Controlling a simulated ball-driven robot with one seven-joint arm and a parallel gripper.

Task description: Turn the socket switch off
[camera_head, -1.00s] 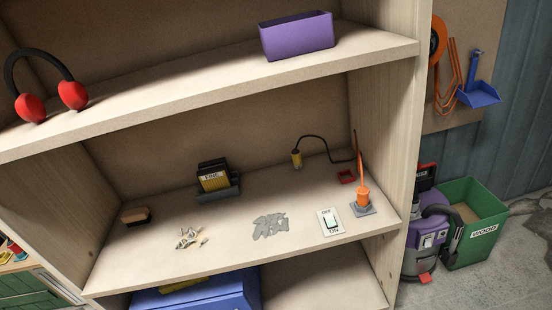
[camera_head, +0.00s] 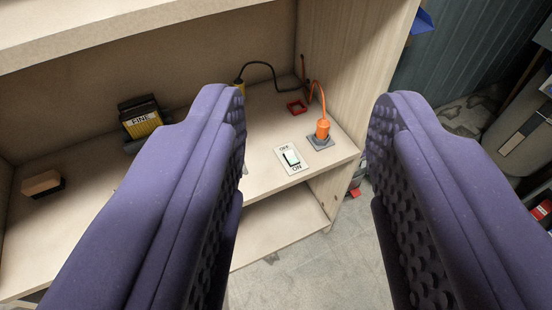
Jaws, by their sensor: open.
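An orange plug (camera_head: 322,130) with an orange cable stands in a grey socket (camera_head: 320,143) just right of the switch. My gripper (camera_head: 308,110) has two purple padded fingers, wide apart with nothing between them. The switch shows in the gap between them, beyond the fingers and apart from them. Which end of the rocker is pressed is too small to tell.
On the shelf (camera_head: 262,182) are a black and yellow box marked FINE (camera_head: 141,120), a brown block (camera_head: 42,184) and a small red frame (camera_head: 297,107). The shelf's right side wall (camera_head: 345,70) rises beyond the plug. The left finger hides part of the shelf.

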